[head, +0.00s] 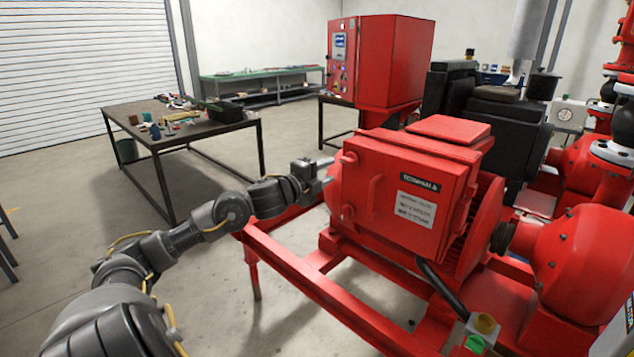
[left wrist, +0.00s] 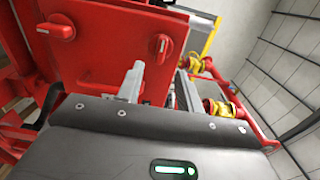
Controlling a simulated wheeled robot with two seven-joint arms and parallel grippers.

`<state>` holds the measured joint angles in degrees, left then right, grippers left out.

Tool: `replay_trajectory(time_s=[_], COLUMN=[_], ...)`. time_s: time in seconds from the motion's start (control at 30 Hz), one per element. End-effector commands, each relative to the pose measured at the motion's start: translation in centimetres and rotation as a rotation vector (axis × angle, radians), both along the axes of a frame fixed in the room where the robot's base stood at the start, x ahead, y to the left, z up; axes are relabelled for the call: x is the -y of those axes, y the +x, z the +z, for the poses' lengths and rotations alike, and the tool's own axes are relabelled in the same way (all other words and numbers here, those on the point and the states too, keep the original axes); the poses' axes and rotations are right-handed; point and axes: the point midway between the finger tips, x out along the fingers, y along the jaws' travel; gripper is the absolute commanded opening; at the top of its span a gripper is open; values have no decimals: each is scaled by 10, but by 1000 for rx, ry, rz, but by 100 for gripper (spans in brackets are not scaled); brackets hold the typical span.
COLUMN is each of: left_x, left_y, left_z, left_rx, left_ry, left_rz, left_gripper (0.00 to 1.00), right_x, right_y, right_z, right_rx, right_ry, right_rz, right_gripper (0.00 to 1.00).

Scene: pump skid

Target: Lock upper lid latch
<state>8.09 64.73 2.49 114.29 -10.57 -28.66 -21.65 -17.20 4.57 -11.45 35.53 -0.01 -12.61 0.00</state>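The red terminal box (head: 410,190) has a closed-looking front lid. The upper lid latch (head: 349,157) is a small red knob on the lid's left edge, and the lower latch (head: 348,212) sits below it. My left gripper (head: 326,171) is just left of the upper latch, its fingers pointing towards the box. In the left wrist view two red turn latches show: one ahead of the gripper (left wrist: 161,47) and one farther left (left wrist: 57,27). The fingers (left wrist: 158,88) are apart with nothing between them; contact with the latch cannot be seen. My right gripper is out of view.
Red skid rails (head: 310,270) run below the box. A red handle (head: 375,197) stands out from the lid. A red pump casing (head: 585,265) is at right. A dark table (head: 150,140) with small items stands at left, with open floor around it.

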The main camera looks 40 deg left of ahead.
Motion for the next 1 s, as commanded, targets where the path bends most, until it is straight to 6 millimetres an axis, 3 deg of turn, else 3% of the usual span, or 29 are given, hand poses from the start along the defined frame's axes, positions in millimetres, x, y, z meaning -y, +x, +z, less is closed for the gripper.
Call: replay_trajectory(time_s=[0.1,0.33,1.0], left_x=[2,1,2], left_y=[-17,-34,-39], left_z=[-3,-1,1], left_rx=[-3,0,1], left_ry=[3,0,0], left_rz=[-3,-2,-2], left_gripper=[36,36,36], right_x=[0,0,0], right_y=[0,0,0], right_z=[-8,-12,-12], right_rx=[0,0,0], right_ry=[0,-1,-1], right_rz=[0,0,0], right_gripper=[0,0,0])
